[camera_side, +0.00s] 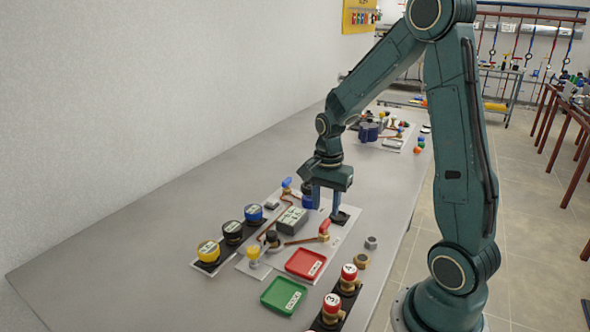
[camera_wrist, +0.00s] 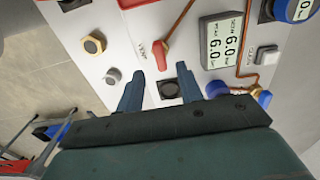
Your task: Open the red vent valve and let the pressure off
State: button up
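The red vent valve handle (camera_side: 324,227) stands at the end of a copper pipe on the pale panel. In the wrist view the red handle (camera_wrist: 162,56) lies just ahead of my fingers, beside a small printed label. My gripper (camera_side: 328,208) points down over the panel, its two blue fingers apart. In the wrist view my gripper (camera_wrist: 160,72) is open with nothing held between the fingertips. I cannot tell whether a finger touches the handle. A grey display (camera_wrist: 228,40) reads 6.0 on both lines; it also shows in the side view (camera_side: 292,220).
Blue valve handles (camera_wrist: 262,98) sit right of my fingers. A dark square fixture (camera_wrist: 168,89) lies below them. The left tabletop (camera_side: 130,262) is clear.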

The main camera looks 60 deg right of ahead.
aim_at(325, 223)
jog(key=shift+f, duration=2.4)
jog(key=shift+c, duration=0.5)
grip_shut()
